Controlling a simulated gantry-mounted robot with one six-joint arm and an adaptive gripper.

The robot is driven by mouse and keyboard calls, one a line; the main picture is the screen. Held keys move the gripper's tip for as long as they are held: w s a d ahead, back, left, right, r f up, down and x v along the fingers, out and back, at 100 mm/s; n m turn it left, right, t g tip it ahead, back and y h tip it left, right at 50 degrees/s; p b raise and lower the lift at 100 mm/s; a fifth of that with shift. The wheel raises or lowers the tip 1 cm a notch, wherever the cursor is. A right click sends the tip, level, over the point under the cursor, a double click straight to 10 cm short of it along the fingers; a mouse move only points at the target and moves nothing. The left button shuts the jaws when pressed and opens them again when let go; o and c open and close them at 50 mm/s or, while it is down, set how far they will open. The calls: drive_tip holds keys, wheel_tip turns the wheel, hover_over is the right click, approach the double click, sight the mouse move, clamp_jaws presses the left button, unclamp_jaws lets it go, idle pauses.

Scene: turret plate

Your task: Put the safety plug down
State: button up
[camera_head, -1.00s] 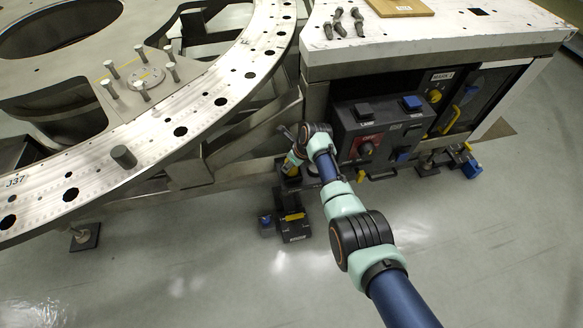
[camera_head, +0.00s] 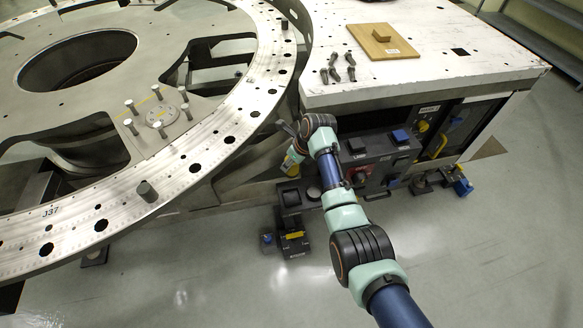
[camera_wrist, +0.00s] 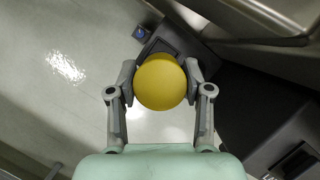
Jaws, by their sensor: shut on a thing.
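A round yellow piece, which I take to be the safety plug (camera_wrist: 161,82), sits between the fingers of my gripper (camera_wrist: 160,85) in the wrist view. The fingers are shut on its two sides. In the head view the yellow piece (camera_head: 291,162) shows below my wrist, just left of the grey control box, above a dark open-topped box (camera_head: 291,197). The plug looks clear of that box, but the exact gap cannot be told. The plug's underside is hidden.
The large ring plate (camera_head: 225,125) is to the left. A black floor unit with a yellow bar (camera_head: 294,236) stands below. Open floor lies in front.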

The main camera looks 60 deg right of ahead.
wheel_tip(320, 180, up, 2)
drive_tip(key=shift+r, duration=0.25)
drive_tip(key=shift+s+d+p, duration=0.1)
drive_tip(key=shift+d+p, duration=0.05)
drive_tip(key=shift+p, duration=0.2)
drive_tip(key=s+d+m+h+p, duration=0.2)
drive_tip(key=s+d+m+p, duration=0.1)
drive_tip(key=s+d+m, duration=0.3)
drive_tip(key=shift+n+g, duration=0.3)
drive_tip(key=f+b, duration=0.4)
drive_tip(key=f, duration=0.2)
drive_tip(key=f+b, duration=0.4)
drive_tip(key=f, duration=0.3)
drive_tip(key=s+f+b, duration=0.1)
drive_tip(key=f+b, duration=0.3)
drive_tip(key=f, duration=0.3)
drive_tip(key=shift+a+f, duration=0.1)
drive_tip(key=o, duration=1)
drive_tip(key=shift+s, duration=0.1)
